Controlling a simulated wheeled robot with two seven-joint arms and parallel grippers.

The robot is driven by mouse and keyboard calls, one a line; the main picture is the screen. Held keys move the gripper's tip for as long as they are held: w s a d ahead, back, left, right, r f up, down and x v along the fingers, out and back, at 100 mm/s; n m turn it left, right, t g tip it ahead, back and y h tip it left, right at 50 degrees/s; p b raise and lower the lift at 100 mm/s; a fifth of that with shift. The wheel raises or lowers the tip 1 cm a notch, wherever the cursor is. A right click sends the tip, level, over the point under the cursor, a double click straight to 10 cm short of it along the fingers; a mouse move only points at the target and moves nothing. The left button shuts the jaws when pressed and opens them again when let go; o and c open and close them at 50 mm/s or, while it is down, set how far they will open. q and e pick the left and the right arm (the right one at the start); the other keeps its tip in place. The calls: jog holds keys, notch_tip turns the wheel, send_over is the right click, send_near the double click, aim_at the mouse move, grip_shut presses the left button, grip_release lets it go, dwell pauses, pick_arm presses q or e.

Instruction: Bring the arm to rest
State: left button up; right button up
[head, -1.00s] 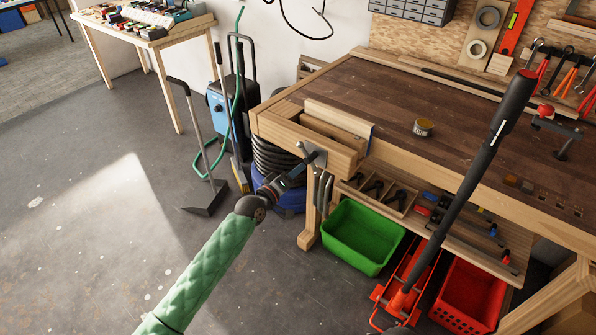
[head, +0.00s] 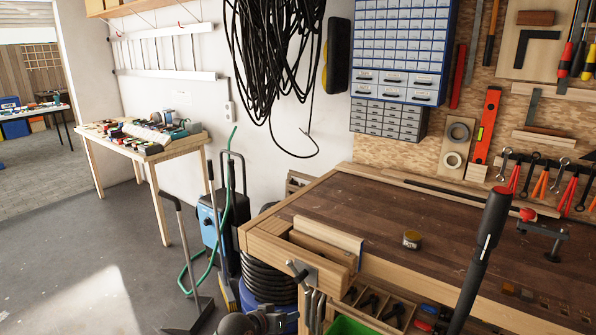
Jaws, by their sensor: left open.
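My left gripper (head: 268,322) shows at the bottom edge in the head view, left of centre. Only its upper part and the round dark wrist joint beside it are in the picture. It is open, and I see nothing held in it. It appears in front of the blue drum and black coiled hose, to the left of the workbench (head: 400,235)'s front corner. The rest of my left arm is below the picture. My right gripper is not in view.
A black upright handle (head: 483,250) rises before the bench at right.

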pick_arm(q)
jog(key=s+a+m+g+y, duration=0.1)
jog(key=s+a+g+y, duration=0.3)
jog(key=s, duration=0.6)
jog(key=s+a+m+y, duration=0.1)
jog(key=s+a+y, duration=0.2)
jog(key=s+a, duration=0.55)
jog(key=s+f+n+g, duration=0.1)
jog(key=s+f, duration=0.2)
jog(key=s, duration=0.5)
jog(key=s+d+f+g, duration=0.1)
jog(key=s+f, duration=0.2)
jog(key=s, duration=0.6)
jog(key=s+f+n+g, duration=0.1)
jog(key=s+f, duration=0.1)
jog(key=s, duration=0.6)
jog(key=shift+s+d+f+n+g, duration=0.2)
jog(key=shift+d+f+n+g, duration=0.1)
jog(key=shift+d+f, duration=0.1)
